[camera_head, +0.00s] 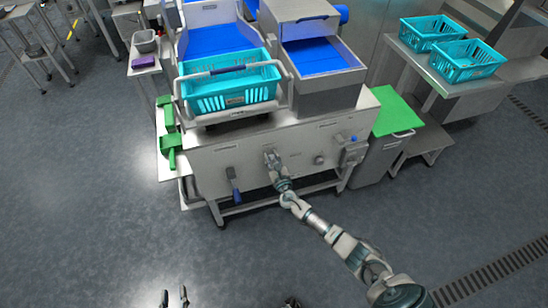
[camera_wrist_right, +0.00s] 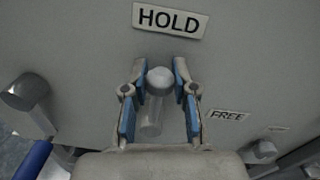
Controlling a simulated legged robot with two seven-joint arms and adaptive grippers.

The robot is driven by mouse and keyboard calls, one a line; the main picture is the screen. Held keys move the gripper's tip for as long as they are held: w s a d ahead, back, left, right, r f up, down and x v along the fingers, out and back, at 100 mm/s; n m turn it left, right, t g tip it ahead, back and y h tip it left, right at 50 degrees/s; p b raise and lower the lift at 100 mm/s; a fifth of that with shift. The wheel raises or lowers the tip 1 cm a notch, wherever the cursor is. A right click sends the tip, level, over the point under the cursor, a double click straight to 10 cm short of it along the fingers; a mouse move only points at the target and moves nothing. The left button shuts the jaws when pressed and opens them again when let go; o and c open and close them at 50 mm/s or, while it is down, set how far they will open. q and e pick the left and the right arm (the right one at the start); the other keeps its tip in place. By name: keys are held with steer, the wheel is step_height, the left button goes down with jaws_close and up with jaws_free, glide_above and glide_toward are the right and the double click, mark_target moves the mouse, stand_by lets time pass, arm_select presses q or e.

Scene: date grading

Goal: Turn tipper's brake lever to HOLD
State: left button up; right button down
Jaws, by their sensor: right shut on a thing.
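The brake lever (camera_wrist_right: 151,118) has a round grey knob and stands between my right gripper's blue-padded fingers (camera_wrist_right: 160,95). The knob points up toward the HOLD label (camera_wrist_right: 170,20) on the grey panel. The FREE label (camera_wrist_right: 228,115) is to the right of the lever. In the head view my right gripper (camera_head: 271,160) is at the front panel (camera_head: 225,164) of the tipper, shut on the lever, which it mostly hides there. My left gripper (camera_head: 174,297) shows only its two fingertips at the bottom edge, apart and empty, away from the machine.
A blue-handled lever (camera_head: 233,186) hangs on the panel left of my right gripper. A turquoise crate (camera_head: 232,90) sits in the tipper's cradle above. A green board (camera_head: 397,113) lies at the right. The floor in front is clear.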

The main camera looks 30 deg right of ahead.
steer(key=shift+a+f, duration=0.1)
stand_by(0.3)
steer(key=c, duration=0.9)
jaws_free()
steer(key=shift+w+f, duration=0.1)
steer(key=s+a, duration=0.2)
steer(key=s, duration=0.9)
steer(key=shift+s, duration=0.4)
steer(key=shift+a, duration=0.1)
